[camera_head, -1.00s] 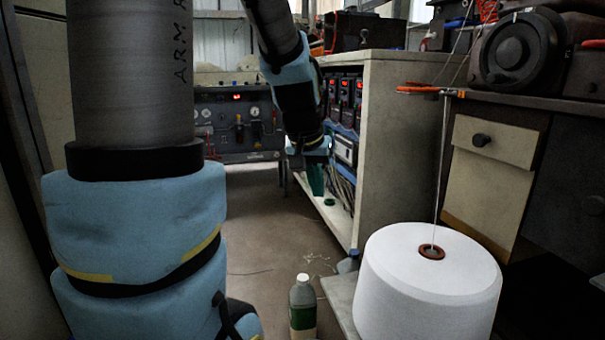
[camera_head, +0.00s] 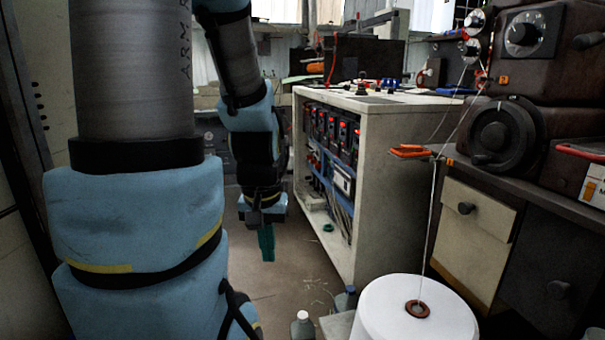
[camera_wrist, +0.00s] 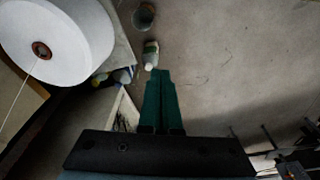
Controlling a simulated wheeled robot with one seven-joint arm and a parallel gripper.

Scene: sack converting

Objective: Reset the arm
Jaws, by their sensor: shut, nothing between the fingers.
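My gripper (camera_wrist: 161,85) has green fingers that lie side by side, shut and empty, in the wrist view. My arm has blue padded sections and a grey upper tube.
A drawer desk (camera_head: 462,235) fills the right. The floor (camera_head: 300,275) between is mostly clear.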

